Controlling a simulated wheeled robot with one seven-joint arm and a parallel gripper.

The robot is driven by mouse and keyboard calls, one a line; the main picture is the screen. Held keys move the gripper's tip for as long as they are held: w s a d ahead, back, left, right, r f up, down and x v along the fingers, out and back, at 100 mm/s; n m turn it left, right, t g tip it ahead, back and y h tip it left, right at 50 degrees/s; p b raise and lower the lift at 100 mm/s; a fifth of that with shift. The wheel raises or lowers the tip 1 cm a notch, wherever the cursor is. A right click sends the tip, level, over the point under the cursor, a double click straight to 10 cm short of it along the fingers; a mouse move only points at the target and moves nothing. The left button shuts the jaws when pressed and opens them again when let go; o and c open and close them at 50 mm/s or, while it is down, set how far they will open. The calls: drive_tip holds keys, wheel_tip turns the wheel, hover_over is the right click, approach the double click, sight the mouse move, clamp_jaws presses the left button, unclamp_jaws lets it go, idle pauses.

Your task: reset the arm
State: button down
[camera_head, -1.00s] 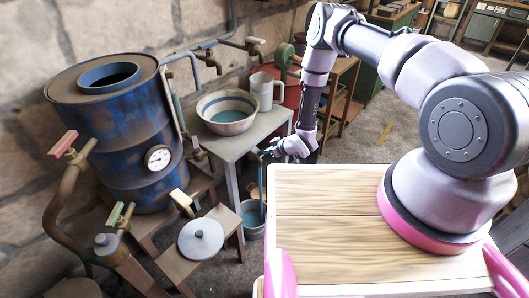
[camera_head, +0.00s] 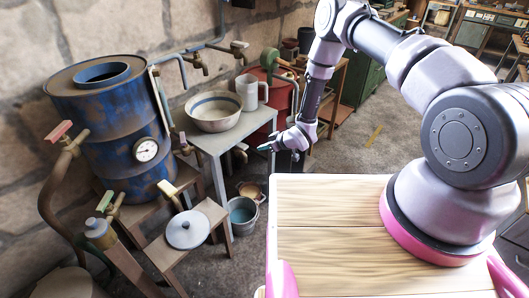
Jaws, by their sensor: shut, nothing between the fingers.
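My gripper (camera_head: 267,148) is at the end of my arm, which hangs down from a raised elbow near the top of the view. It points left, beyond the far edge of the wooden board (camera_head: 330,215) on my body. Its fingers are small here and look shut, with nothing held. It is apart from the small table (camera_head: 222,141) to its left and above the floor.
A bowl (camera_head: 213,111) and a white jug (camera_head: 251,92) stand on the small table. A blue barrel (camera_head: 120,130) with a gauge, pipes and valves stands at left. A lid (camera_head: 187,230) lies on a stool. Buckets (camera_head: 243,214) sit on the floor below my gripper. A red drum (camera_head: 271,95) stands behind.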

drive_tip(key=shift+d, duration=0.1)
idle(0.3)
drive_tip(key=w+d+r+m+t+h, duration=0.1)
drive_tip(key=w+d+r, duration=0.25)
drive_tip(key=r, duration=0.55)
drive_tip(key=w+d+r+m+h, duration=0.2)
drive_tip(key=w+d+r, duration=0.15)
drive_tip(key=r, duration=0.65)
drive_tip(key=w+d+r+m+t+h, duration=0.15)
drive_tip(key=d+r, duration=0.25)
drive_tip(key=r, duration=0.5)
drive_tip(key=s+d+r+m+h, duration=0.1)
drive_tip(key=d+r, duration=0.2)
drive_tip(key=r, duration=0.4)
drive_tip(key=s+d+r+m+h, duration=0.1)
drive_tip(key=d+r, duration=0.3)
drive_tip(key=r, duration=0.2)
drive_tip(key=s+d+r+m+g, duration=0.1)
drive_tip(key=s+d+r+m, duration=0.1)
drive_tip(key=s+d+r, duration=0.4)
drive_tip(key=s+d+r+m, duration=0.2)
drive_tip(key=s+r, duration=0.7)
drive_tip(key=r, duration=0.1)
drive_tip(key=s+r+m, duration=0.2)
drive_tip(key=s, duration=0.8)
drive_tip(key=s+d+r+m, duration=0.1)
drive_tip(key=s+r+m, duration=0.1)
drive_tip(key=s, duration=0.9)
drive_tip(key=shift+r+g, duration=0.35)
drive_tip(key=shift+r, duration=0.25)
